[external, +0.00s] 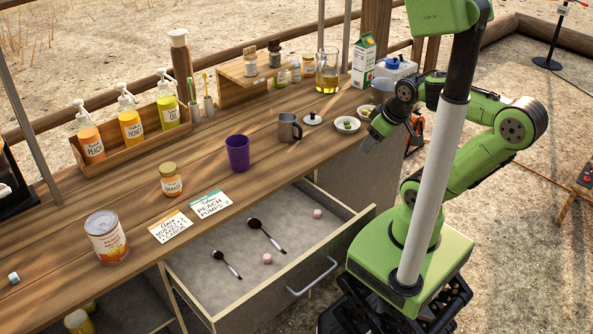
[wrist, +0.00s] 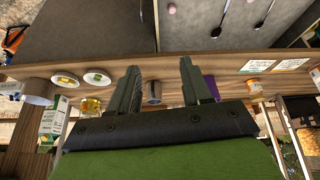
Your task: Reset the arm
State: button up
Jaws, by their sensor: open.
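My green arm stands at the right of the counter in the external view. My gripper (external: 372,138) is raised near the counter's right end, close to the small white bowls. In the wrist view my gripper (wrist: 160,88) shows two dark fingers spread apart with nothing between them. The wrist picture looks upside down, with the drawer at the top and the counter across the middle. The metal mug (wrist: 153,91) and purple cup show behind the fingers, apart from them.
An open drawer (external: 338,217) with two spoons and two pink pieces juts out beside my base. On the counter (external: 205,150) stand a purple cup (external: 238,153), a metal mug (external: 288,127), a can (external: 106,237), an orange jar (external: 171,180), two cards and a bottle rack (external: 136,146).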

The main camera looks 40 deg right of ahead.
jog(key=w+f+n+g+y, duration=0.1)
jog(key=w+f+n, duration=0.4)
jog(key=f, duration=0.3)
jog(key=w+f+n+g+y, duration=0.2)
jog(key=w+f+n, duration=0.2)
jog(key=f, duration=0.4)
jog(key=w+a+f+n+g+y+b, duration=0.1)
jog(key=w+f+n, duration=0.4)
jog(key=f, duration=0.3)
jog(key=shift+w+n, duration=0.3)
jog(key=shift+w, duration=0.15)
